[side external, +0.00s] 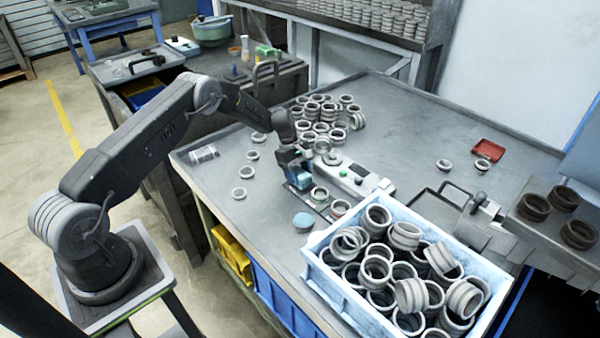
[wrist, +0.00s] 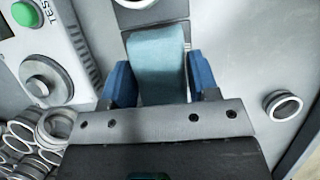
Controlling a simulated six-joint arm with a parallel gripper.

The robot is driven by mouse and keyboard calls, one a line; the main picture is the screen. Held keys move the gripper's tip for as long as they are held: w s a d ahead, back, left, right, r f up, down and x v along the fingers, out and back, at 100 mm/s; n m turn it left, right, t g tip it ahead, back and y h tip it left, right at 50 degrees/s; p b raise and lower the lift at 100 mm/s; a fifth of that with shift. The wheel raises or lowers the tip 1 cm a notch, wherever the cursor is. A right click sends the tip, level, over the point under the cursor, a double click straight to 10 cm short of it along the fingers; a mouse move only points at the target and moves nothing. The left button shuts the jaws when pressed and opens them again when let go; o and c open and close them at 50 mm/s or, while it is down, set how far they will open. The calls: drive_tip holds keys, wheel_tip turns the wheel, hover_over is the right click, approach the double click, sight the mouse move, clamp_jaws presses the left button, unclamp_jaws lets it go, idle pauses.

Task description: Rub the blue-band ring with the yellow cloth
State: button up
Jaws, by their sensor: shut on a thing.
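My gripper (side external: 297,172) is low over the front of the grey worktable, left of the small white tester. In the wrist view its blue fingers (wrist: 157,84) are shut on a folded teal cloth (wrist: 157,62); the held cloth looks teal, not yellow. The cloth hangs over a dark plate; whether it touches anything beneath is hidden. A green-banded ring (side external: 320,194) and a reddish-banded ring (side external: 340,208) sit just right of the gripper. I cannot make out a blue band on any ring. A ring partly shows at the wrist view's top edge (wrist: 135,3).
The tester (side external: 352,176) with a green button (wrist: 25,14) stands close to the gripper. A teal round pad (side external: 303,221) lies in front. A white crate of rings (side external: 317,272) is at front right. Loose rings (side external: 325,113) cluster behind; a red tray (side external: 488,150) lies right.

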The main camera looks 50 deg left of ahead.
drive_tip(key=shift+w+f, duration=0.1)
drive_tip(key=shift+w, duration=1.35)
drive_tip(key=shift+w+r, duration=0.15)
drive_tip(key=shift+r, duration=0.1)
wheel_tip(320, 180, up, 8)
drive_tip(key=shift+f, duration=0.15)
